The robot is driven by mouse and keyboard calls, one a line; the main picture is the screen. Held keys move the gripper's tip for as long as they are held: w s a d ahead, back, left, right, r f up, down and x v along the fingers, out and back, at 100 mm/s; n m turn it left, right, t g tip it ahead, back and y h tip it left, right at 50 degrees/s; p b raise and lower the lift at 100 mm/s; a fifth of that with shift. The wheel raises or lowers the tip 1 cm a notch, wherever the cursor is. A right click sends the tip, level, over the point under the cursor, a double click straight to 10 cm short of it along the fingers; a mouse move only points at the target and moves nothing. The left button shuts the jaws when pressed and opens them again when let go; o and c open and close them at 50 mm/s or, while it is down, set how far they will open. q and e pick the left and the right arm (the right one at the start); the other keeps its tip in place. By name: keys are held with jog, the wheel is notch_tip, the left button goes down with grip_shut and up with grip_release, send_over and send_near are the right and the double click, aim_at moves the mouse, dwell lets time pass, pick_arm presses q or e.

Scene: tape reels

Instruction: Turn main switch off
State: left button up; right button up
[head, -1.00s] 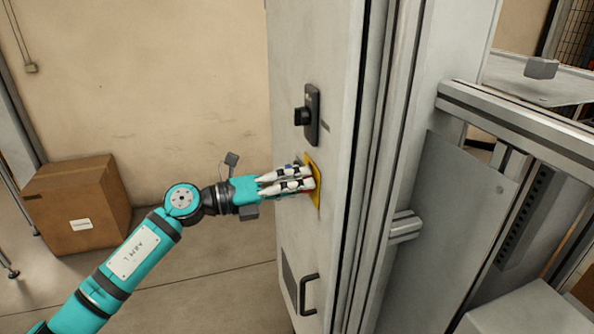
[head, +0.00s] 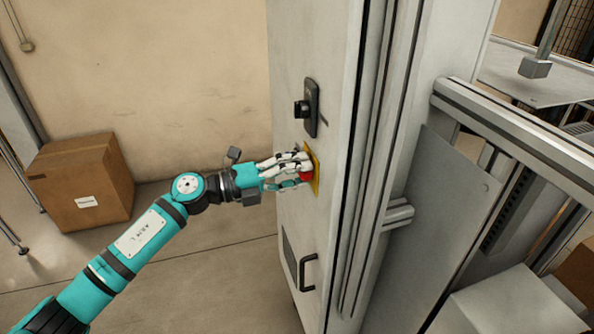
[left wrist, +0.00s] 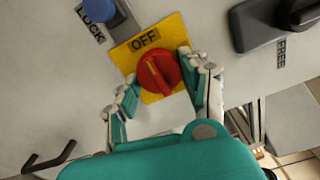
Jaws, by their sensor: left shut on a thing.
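The main switch is a red round knob (left wrist: 160,73) on a yellow plate (left wrist: 172,31) with a black OFF label (left wrist: 144,40). The mark on the knob points roughly toward the OFF label. In the head view the red knob (head: 306,176) shows partly behind the fingers, on the cabinet door. My left gripper (head: 298,168) is at the plate, its fingers shut on the knob from two sides. It also shows in the left wrist view (left wrist: 163,79). My right gripper is not in view.
The grey cabinet door (head: 330,225) carries a black handle lock (head: 311,105) above the switch and a black pull handle (head: 309,272) below. A blue knob (left wrist: 101,12) by a LOCK label is near the plate. A cardboard box (head: 82,180) stands by the wall.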

pick_arm(q)
jog(key=o, duration=1.2)
jog(key=v, duration=1.2)
